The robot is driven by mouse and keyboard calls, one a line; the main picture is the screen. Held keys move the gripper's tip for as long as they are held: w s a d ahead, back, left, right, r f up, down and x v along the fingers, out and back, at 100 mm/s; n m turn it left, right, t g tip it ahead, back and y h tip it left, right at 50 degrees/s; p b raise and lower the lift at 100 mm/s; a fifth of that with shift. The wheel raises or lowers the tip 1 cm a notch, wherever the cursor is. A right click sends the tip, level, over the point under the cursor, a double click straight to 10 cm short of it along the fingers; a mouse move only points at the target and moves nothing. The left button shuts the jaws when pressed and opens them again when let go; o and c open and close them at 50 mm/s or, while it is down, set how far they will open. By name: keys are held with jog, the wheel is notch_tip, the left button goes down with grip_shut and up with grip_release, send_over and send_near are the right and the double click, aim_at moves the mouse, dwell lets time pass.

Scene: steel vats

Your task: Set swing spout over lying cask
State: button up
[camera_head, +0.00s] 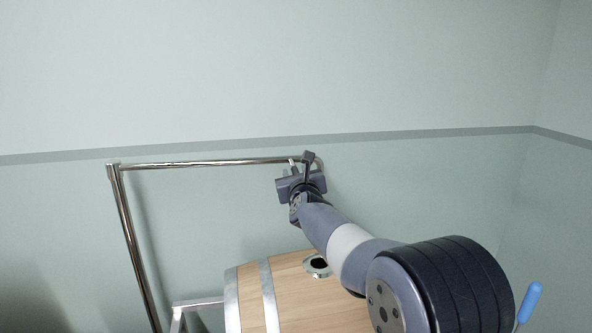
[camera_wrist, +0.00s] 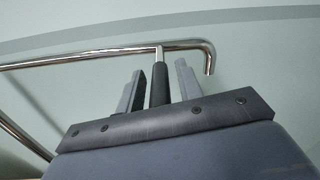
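The swing spout (camera_head: 215,163) is a shiny steel pipe running right from an upright post at the left. In the wrist view, the spout (camera_wrist: 90,58) bends down at its right end, and a black handle (camera_wrist: 159,82) hangs from it. My gripper (camera_head: 301,170) is at the spout's right end. In the wrist view, its two fingers (camera_wrist: 160,75) stand open on either side of the handle, with gaps visible. The wooden cask (camera_head: 295,295) lies below, with a dark bung hole (camera_head: 317,265) on top. My arm hides the cask's right part.
A steel frame (camera_head: 195,302) shows at the cask's left. A blue handle (camera_head: 530,302) sticks up at the lower right. The pale green wall (camera_head: 300,70) stands behind, and the space above the spout is clear.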

jog(key=shift+w, duration=0.15)
grip_shut()
dwell(0.4)
